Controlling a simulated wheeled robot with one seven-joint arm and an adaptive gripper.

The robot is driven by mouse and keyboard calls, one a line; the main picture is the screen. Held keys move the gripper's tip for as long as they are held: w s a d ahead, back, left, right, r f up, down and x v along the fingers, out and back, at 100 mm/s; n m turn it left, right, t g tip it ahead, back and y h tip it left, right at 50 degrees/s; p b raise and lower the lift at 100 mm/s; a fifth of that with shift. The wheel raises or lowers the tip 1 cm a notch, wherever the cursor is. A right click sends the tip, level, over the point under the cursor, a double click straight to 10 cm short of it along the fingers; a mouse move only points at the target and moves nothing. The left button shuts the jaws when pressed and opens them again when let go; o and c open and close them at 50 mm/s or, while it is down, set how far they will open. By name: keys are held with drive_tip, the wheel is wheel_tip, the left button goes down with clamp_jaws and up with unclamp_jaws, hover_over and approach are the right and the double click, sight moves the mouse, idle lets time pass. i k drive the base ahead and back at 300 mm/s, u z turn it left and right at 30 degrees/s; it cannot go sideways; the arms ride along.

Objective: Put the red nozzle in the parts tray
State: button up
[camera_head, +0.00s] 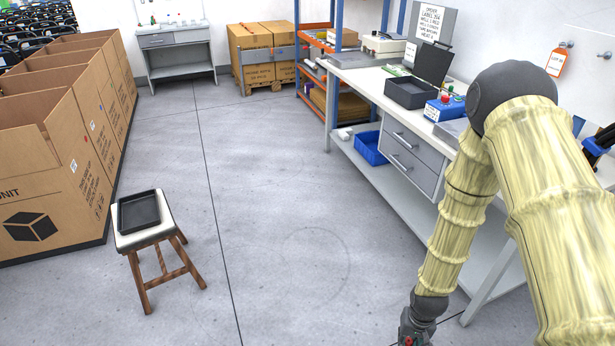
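A black shallow tray (139,212) lies on a small wooden stool (163,237) at the lower left; it looks empty and is the likely parts tray. The wrist end of my arm, with the top of my gripper (412,338), shows at the bottom edge, right of centre. The fingers are cut off by the frame, so I cannot tell if they are open or shut. A small red spot shows at the gripper; I cannot tell whether it is the red nozzle or part of the gripper. No red nozzle is clearly visible elsewhere. My gripper is well right of the stool.
A long workbench (350,82) on the right bears a dark open box (410,92) and a blue control box (444,108). A blue bin (369,149) sits on its lower shelf. Large cardboard boxes (45,195) line the left. The floor (275,200) between is clear.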

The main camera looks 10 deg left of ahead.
sight(140, 213)
drive_tip(key=i, duration=1.05)
drive_tip(key=u, duration=2.25)
drive_tip(key=i, duration=1.65)
